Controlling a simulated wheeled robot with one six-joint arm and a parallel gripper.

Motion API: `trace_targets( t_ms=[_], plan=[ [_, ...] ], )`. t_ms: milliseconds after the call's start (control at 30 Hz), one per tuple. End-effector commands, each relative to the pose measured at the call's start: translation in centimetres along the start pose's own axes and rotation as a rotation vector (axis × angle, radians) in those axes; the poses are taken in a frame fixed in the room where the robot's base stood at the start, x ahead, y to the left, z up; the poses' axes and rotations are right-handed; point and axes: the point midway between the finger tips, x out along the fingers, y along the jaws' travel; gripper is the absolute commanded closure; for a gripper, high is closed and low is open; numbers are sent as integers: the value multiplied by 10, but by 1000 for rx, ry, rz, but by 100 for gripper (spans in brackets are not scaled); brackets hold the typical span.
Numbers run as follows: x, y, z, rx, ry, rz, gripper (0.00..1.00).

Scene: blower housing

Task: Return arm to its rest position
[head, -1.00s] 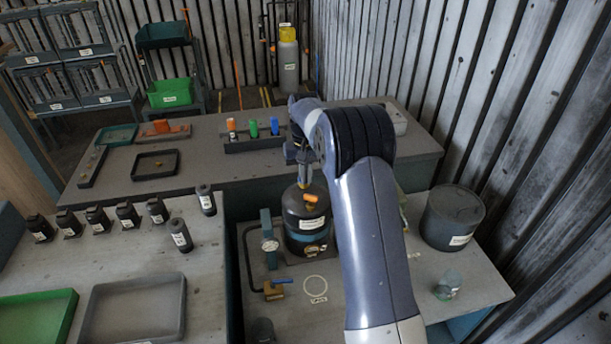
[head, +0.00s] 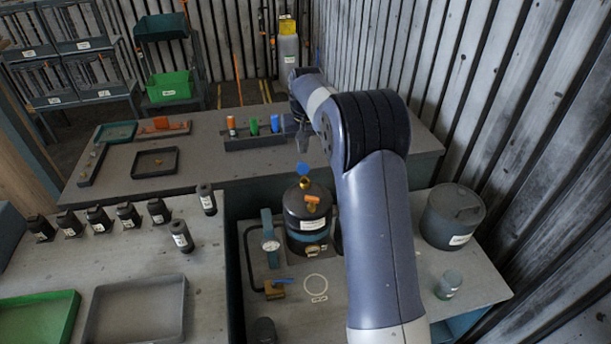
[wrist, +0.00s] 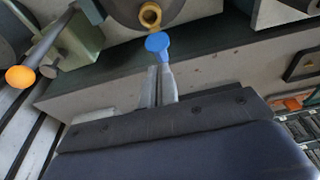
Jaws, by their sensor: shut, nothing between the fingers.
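My gripper (head: 301,141) hangs fingers-down above and behind the dark cylindrical tank (head: 309,228) in the head view. In the wrist view its two fingers (wrist: 158,84) are together with nothing between them. The tank stands upright on the lower bench and carries a brass fitting (head: 305,183), a blue knob (head: 302,169) and an orange handle (head: 312,199). The blue knob also shows in the wrist view (wrist: 158,43), just past the fingertips, beside a brass ring (wrist: 150,15). Whether the fingers touch the knob is hard to tell there; the head view shows them apart.
A gauge on a teal post (head: 269,240) and a blue-handled brass valve (head: 275,289) stand left of the tank. A dark lidded pot (head: 453,218) and a small jar (head: 449,285) are at the right. Behind is a bench with a rack of coloured bottles (head: 254,142).

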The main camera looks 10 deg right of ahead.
Motion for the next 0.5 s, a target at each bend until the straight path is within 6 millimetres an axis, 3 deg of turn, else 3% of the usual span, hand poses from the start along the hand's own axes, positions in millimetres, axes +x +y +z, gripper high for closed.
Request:
trace_targets(
  t_ms=[500],
  plan=[
    [0, 0, 1, 0, -3, 0, 100]
  ],
)
